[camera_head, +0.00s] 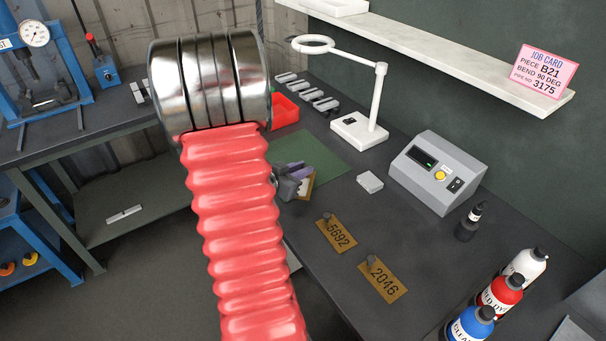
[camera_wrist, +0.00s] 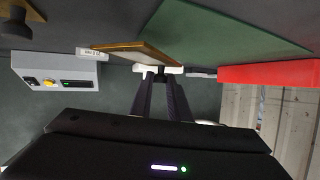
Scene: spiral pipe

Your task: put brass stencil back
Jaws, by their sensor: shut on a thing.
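My gripper (camera_head: 291,185) is over the bench near the green mat in the head view, partly hidden. In the wrist view its fingertips (camera_wrist: 160,70) are closed on the edge of a brass stencil (camera_wrist: 147,50), seen as a thin tilted plate. A small brown and white part of this stencil (camera_head: 306,187) shows beside the fingers in the head view; its number cannot be read. Two other brass stencils, marked 5692 (camera_head: 337,234) and 2046 (camera_head: 385,280), are on the bench nearer the front, each with a dark peg at its upper left end.
A green mat (camera_head: 318,153), a red bin (camera_head: 284,111) and a white ring lamp (camera_head: 360,128) are behind. A small grey block (camera_head: 370,182) and a grey control box (camera_head: 437,172) stand to the right. Several bottles (camera_head: 500,294) line the right front. A shelf holds a job card (camera_head: 546,71).

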